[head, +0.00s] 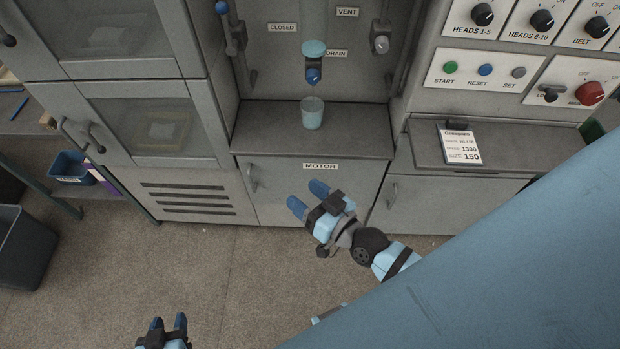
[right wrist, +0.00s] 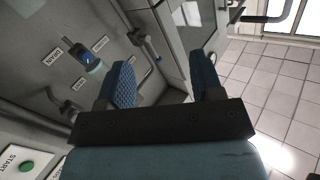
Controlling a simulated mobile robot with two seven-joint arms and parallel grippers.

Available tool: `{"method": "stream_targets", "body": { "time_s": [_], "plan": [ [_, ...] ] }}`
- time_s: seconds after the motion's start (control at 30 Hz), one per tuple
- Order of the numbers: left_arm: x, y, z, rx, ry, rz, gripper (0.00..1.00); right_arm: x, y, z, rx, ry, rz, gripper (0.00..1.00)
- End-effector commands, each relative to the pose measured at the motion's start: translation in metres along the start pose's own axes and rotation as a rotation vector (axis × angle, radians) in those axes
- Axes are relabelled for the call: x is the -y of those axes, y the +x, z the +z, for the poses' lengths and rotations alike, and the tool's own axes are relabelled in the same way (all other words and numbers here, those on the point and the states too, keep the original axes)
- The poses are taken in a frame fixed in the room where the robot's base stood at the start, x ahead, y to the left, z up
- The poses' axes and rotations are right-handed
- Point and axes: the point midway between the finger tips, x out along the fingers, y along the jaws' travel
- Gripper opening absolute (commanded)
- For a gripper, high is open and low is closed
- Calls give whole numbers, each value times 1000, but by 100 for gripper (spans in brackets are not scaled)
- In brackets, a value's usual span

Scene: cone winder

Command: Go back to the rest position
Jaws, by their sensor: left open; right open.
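My right gripper (head: 308,197) is open and empty in front of the machine's motor cabinet, with its blue fingertips pointing up and left in the head view. Its two fingers stand well apart in the right wrist view (right wrist: 160,85), with nothing between them. My left gripper (head: 168,324) is open and empty low over the floor at the bottom edge of the head view. The rest of the left arm is out of frame.
A light blue cup (head: 312,113) stands on the machine's grey shelf (head: 262,128) below the drain tap (head: 313,74). A card (head: 459,145) lies on the right ledge. A dark bin (head: 24,248) stands at far left. Open floor (head: 215,270) surrounds my grippers.

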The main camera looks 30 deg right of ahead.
Motion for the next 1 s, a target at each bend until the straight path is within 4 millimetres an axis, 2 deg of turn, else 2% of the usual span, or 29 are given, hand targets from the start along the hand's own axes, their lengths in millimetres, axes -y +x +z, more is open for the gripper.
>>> {"method": "stream_targets", "body": {
  "time_s": [0.6,0.67,0.77,0.9,1.0],
  "plan": [
    [0,-1,-3,-2,0,-1,43,1,-2,5,25,-9,-2,60],
    [0,-2,-5,-2,1,-1,43,2,-7,14,74,-28,-4,60],
    [1,-6,-11,-4,2,-3,43,1,-23,40,219,-77,4,60],
    [3,-10,-18,-7,3,-8,43,-7,-52,78,432,-148,51,60],
    [5,-12,-19,-8,3,-13,43,-14,-67,95,529,-180,88,60]
  ]
}}
